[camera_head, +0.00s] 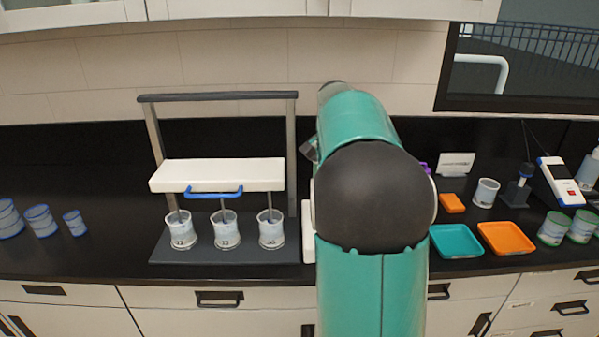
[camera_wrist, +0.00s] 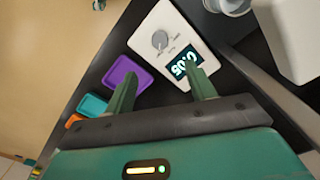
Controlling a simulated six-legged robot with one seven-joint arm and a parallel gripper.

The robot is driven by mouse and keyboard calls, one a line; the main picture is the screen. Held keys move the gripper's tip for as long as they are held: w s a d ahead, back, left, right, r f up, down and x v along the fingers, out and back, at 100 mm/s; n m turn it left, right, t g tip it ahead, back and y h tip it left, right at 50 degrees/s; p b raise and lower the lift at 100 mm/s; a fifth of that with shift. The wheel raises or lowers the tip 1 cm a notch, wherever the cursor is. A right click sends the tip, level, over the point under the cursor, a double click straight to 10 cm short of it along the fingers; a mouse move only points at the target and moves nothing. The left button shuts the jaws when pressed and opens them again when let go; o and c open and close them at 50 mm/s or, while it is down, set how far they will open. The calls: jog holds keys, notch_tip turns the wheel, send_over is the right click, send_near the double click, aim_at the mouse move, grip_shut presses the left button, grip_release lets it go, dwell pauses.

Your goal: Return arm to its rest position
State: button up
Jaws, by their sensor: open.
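My arm (camera_head: 370,195) rises through the middle of the head view, green with a dark rounded joint, and reaches over the counter. It hides my gripper there. In the wrist view my gripper (camera_wrist: 160,72) shows two green fingers apart, with nothing between them. The fingers are over or beside a white device (camera_wrist: 165,42) with a grey knob and a lit display; whether they touch it I cannot tell. A purple tray (camera_wrist: 140,70) lies left of the device, partly behind the left finger.
A stand (camera_head: 220,97) with a white block, blue handle and three cups (camera_head: 226,230) is left of my arm. Teal (camera_head: 456,241) and orange (camera_head: 506,238) trays, a white cup (camera_head: 486,192) and a handheld meter (camera_head: 560,182) lie right. Blue-rimmed containers (camera_head: 40,221) stand far left.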

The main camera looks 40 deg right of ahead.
jog(key=s+a+r+n+t, duration=0.1)
jog(key=s+a+n, duration=0.2)
jog(key=a, duration=0.6)
jog(key=s+a+r+n+t, duration=0.2)
jog(key=a+n, duration=0.1)
jog(key=a, duration=0.5)
jog(key=s+a+f+n+t, duration=0.1)
jog(key=s+a+f+n, duration=0.1)
jog(key=s+a, duration=0.4)
jog(key=s+a+f+n+t, duration=0.1)
jog(key=s+a+f+n, duration=0.2)
jog(key=s+a+n, duration=0.2)
jog(key=s+a, duration=0.1)
jog(key=a, duration=0.2)
jog(key=shift+a+f+n+t, duration=0.15)
jog(key=shift+f+n+t, duration=0.15)
jog(key=shift+f, duration=0.05)
